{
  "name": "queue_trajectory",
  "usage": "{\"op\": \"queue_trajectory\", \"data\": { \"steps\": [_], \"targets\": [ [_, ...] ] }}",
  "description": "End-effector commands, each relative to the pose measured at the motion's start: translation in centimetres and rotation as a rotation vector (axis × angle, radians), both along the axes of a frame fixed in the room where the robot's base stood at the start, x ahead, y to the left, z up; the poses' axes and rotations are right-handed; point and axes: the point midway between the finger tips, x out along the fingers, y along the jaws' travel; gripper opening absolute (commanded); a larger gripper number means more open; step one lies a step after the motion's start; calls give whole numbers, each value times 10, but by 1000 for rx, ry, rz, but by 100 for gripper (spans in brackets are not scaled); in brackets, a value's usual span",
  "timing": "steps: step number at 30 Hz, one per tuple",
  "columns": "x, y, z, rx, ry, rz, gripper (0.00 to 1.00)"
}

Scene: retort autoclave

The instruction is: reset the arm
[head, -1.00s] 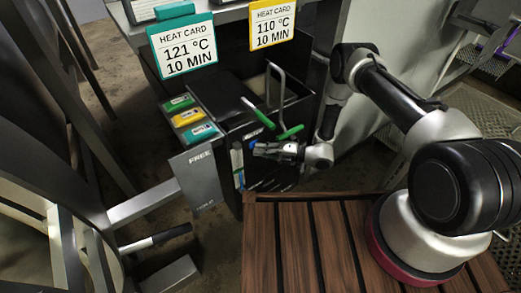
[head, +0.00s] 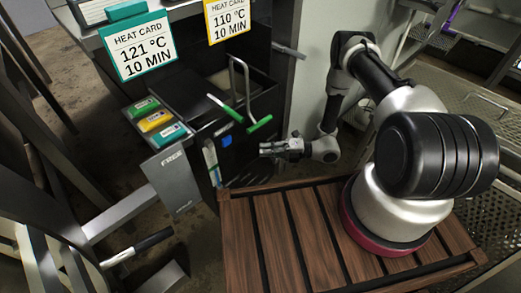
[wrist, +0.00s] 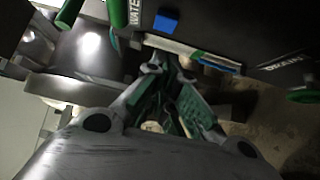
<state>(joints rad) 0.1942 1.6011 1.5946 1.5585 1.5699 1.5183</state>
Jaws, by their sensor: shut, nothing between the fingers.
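My gripper (head: 268,149) is shut and empty in the head view. It points left, just in front of the dark control cabinet (head: 245,135) and above the slatted wooden deck (head: 300,225). In the wrist view my gripper (wrist: 165,62) shows its fingers close together, with the cabinet's dark front (wrist: 240,25) beyond them. My arm is bent, its forearm hanging down to the right of the cabinet.
Green-tipped levers (head: 260,124) stick out of the cabinet close to my gripper. Two heat cards (head: 138,46) hang above. A mesh tray (head: 480,110) lies at right.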

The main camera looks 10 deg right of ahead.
Motion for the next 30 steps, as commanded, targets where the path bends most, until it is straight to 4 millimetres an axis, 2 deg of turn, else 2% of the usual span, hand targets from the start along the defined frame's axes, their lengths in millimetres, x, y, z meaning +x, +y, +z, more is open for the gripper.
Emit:
{"op": "queue_trajectory", "data": {
  "steps": [13,17,20,23,24,26,30],
  "targets": [
    [0,0,0,-1,-8,1,0],
    [-1,0,-4,-36,-105,6,0],
    [-24,-1,-13,-91,-240,85,0],
    [-70,-5,-19,-122,-358,214,0],
    [-86,-10,-15,-131,-421,277,0],
    [-104,-20,1,-141,-548,384,0],
    [-121,-44,37,-145,-787,571,0]
  ]
}}
